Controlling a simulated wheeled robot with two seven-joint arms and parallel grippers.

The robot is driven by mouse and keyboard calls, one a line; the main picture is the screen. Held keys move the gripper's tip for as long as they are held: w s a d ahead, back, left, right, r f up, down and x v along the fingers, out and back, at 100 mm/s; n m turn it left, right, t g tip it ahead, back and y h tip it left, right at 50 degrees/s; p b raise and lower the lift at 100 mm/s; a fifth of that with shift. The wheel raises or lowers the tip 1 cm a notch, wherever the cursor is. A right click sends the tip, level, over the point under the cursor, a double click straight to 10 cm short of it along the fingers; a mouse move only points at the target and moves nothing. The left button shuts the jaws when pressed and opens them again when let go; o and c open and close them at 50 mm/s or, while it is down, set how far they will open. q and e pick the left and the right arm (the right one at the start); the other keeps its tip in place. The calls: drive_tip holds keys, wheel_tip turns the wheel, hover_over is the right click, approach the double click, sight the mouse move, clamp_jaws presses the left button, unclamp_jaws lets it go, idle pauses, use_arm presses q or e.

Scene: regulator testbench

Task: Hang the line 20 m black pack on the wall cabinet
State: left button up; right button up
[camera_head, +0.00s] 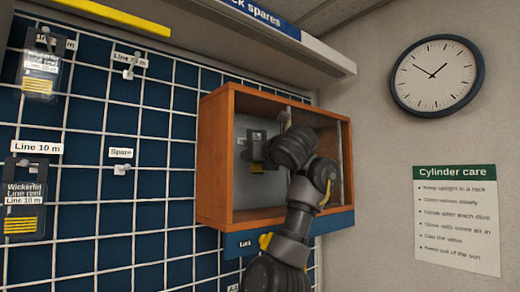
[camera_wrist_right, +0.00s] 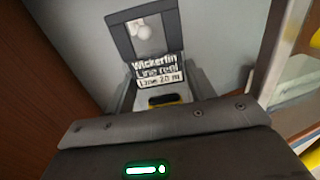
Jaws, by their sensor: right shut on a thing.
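The line 20 m black pack (camera_wrist_right: 157,68) has a white label, and it also shows inside the wall cabinet in the head view (camera_head: 257,150). My right gripper (camera_wrist_right: 160,98) is shut on the pack's lower part and holds it upright close to the back wall. A pale round peg end (camera_wrist_right: 144,31) shows through the window at the pack's top; I cannot tell whether the pack hangs on it. My left gripper is not in view.
A blue grid panel (camera_head: 80,185) at the left carries line packs, such as the line 10 m pack (camera_head: 25,205), and a spare peg (camera_head: 121,168). A clock (camera_head: 437,75) and a poster (camera_head: 455,218) are at the right.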

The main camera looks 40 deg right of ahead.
drive_tip(key=shift+w+p, duration=0.45)
drive_tip(key=shift+p, duration=0.2)
drive_tip(key=shift+w+f, duration=0.2)
drive_tip(key=shift+w, duration=0.2)
drive_tip(key=shift+w+f+b, duration=0.2)
drive_tip(key=shift+b, duration=0.15)
drive_tip(key=o, duration=1.1)
drive_tip(key=shift+r, duration=0.1)
